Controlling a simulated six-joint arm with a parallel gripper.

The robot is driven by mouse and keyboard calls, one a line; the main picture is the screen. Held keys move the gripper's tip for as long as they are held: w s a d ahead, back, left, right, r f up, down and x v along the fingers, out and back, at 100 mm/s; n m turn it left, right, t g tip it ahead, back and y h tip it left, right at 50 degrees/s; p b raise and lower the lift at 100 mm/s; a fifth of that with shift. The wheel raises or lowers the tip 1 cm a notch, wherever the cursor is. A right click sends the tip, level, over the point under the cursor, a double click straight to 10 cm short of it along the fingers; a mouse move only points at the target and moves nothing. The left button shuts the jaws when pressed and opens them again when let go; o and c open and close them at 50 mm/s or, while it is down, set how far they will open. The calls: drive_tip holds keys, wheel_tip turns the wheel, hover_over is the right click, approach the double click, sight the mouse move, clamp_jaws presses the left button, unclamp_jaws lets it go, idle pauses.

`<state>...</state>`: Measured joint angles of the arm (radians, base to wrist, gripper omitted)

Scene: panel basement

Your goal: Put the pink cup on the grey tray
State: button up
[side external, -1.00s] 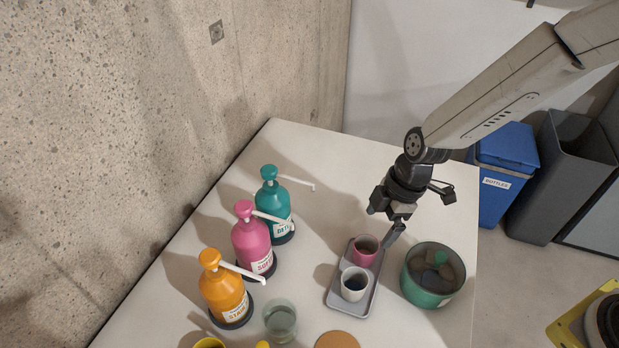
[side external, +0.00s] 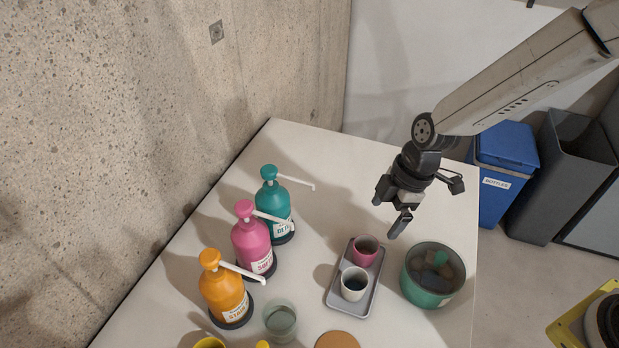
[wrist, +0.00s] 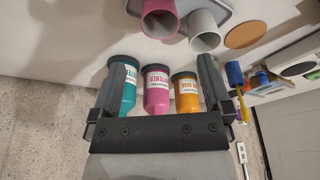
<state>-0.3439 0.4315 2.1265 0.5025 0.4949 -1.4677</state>
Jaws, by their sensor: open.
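The pink cup (side external: 365,250) stands upright on the far half of the grey tray (side external: 368,295). A white cup (side external: 354,283) stands beside it on the near half. The pink cup (wrist: 160,20) and the tray (wrist: 238,8) also show at the top of the wrist view, where the tray is cut off by the frame edge. My gripper (side external: 388,217) is open and empty, above and apart from the pink cup. In the wrist view its two fingers (wrist: 158,88) are wide apart with nothing held between them.
A green bowl (side external: 433,275) with several pieces in it stands right of the tray. Teal (side external: 273,207), pink (side external: 252,243) and orange (side external: 225,292) pump bottles stand to the left. A clear glass (side external: 281,320) and a cork disc (side external: 337,340) are in front. The far tabletop is clear.

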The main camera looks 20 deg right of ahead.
drive_tip(key=s+d+r+m+t+h, duration=0.1)
drive_tip(key=s+d+m, duration=0.3)
drive_tip(key=d+m, duration=0.4)
drive_tip(key=s+d+r+m+t+h, duration=0.1)
drive_tip(key=s+d+r+m+h, duration=0.1)
drive_tip(key=d+m, duration=0.5)
drive_tip(key=shift+s+d+r+m, duration=0.4)
drive_tip(key=shift+s+d, duration=0.5)
drive_tip(key=shift+d, duration=0.2)
